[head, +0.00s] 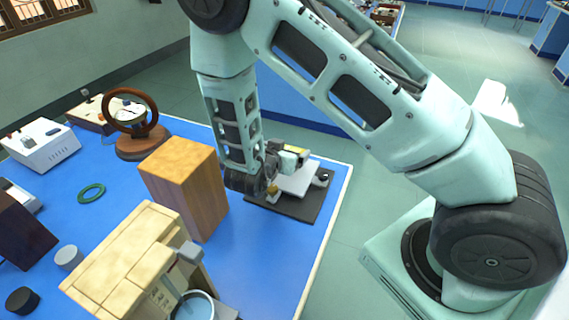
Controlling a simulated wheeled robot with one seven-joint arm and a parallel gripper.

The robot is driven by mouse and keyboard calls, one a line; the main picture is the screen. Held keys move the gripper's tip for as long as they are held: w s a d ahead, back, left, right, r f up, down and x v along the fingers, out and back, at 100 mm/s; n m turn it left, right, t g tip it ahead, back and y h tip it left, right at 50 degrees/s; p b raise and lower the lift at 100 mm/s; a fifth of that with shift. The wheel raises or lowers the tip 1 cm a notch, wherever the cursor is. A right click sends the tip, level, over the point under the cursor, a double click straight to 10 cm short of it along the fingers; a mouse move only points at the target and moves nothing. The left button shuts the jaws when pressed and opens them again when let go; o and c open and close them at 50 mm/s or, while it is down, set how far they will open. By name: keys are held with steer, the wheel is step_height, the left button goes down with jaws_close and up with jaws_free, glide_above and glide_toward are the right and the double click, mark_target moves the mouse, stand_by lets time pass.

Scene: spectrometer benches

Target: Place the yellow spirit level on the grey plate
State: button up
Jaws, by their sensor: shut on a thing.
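The grey plate (299,182) is a light, flat top on a dark base (290,209), near the right edge of the blue bench. My arm comes down just left of it, and my gripper (289,158) is low at the plate's back left part. It is shut on the yellow spirit level (303,153), of which only a small yellow part shows. The rest of the level and the fingertips are hidden or too small to make out. I cannot tell whether the level touches the plate.
A tall wooden block (185,185) stands left of my wrist. A cream-coloured box (125,255) is in front of it. Bare blue bench lies around the green ring.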

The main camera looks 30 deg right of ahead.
steer(key=shift+f+p, duration=0.3)
steer(key=shift+f, duration=2.45)
steer(key=shift+f, duration=0.2)
steer(key=o, duration=0.8)
steer(key=shift+r, duration=0.25)
steer(key=shift+s+a, duration=0.2)
steer(key=shift+a, duration=0.1)
steer(key=b+v, duration=0.1)
steer(key=v, duration=1)
steer(key=shift+a+r+b, duration=0.1)
steer(key=shift+r+b, duration=0.05)
steer(key=shift+b, duration=0.25)
